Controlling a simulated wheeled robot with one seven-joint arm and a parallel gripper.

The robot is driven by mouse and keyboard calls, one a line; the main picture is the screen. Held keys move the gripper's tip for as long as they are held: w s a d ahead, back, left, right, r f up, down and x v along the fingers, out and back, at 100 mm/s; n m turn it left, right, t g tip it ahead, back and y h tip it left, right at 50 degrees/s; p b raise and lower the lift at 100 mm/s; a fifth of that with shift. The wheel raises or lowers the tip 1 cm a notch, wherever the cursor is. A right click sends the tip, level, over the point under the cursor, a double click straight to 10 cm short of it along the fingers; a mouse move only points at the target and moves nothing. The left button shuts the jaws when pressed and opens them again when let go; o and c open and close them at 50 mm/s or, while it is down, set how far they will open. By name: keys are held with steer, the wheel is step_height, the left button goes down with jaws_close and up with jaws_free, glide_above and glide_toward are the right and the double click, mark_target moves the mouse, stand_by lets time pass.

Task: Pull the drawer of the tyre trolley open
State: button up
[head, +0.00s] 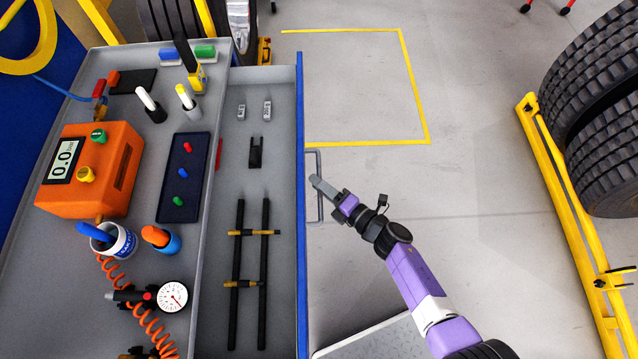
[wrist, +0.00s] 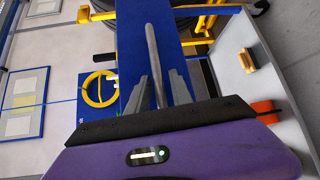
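The grey trolley (head: 212,215) stands at the left of the head view. Its drawer (head: 222,300) is out, with its inside showing and a blue front edge (head: 301,200) on the right. A grey bar handle (head: 312,160) stands off that front; it also shows in the wrist view (wrist: 152,48), before the blue drawer front (wrist: 180,35). My gripper (head: 322,188) is at the handle. In the wrist view its fingers (wrist: 159,78) lie on either side of the bar, with a gap visible at the right finger. The fingers look open around it.
The drawer holds two black bars (head: 237,270), a black clip (head: 255,152) and small grey pieces. An orange gauge box (head: 90,170) and cups stand on the trolley top. A yellow rack (head: 565,200) with tyres (head: 600,110) stands at right. The floor between is mostly clear.

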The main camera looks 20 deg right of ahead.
steer(key=shift+o, duration=0.2)
steer(key=v, duration=0.7)
steer(key=shift+s+d, duration=0.15)
steer(key=shift+s, duration=0.2)
stand_by(0.4)
